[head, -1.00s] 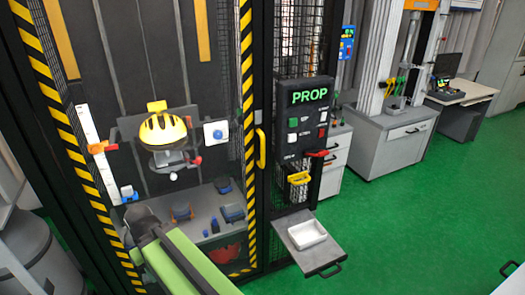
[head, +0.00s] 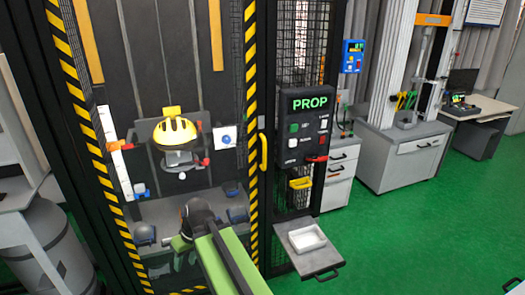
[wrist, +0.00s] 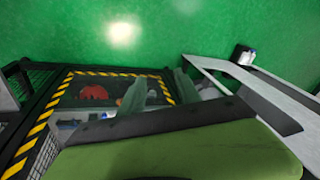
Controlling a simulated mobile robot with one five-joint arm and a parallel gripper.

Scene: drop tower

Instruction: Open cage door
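The cage door (head: 250,90) is a tall dark mesh-and-clear panel edged with yellow-black stripes, and it looks closed. Its yellow handle (head: 263,151) stands upright on the right edge. My gripper (head: 180,245) is in front of the lower door, left of and below the handle, and is partly hidden by my own green arm. In the wrist view, the two green fingers of my gripper (wrist: 160,92) stand apart with nothing seen between them. The handle cannot be made out there, but the striped door frame (wrist: 110,73) shows.
Behind the door are a yellow helmet (head: 174,131) and several items on a shelf. Right of it are a PROP control panel (head: 308,125) and a protruding shelf with a white tray (head: 307,238). Grey cylinders (head: 45,245) stand at left. Green floor (head: 420,230) is free at right.

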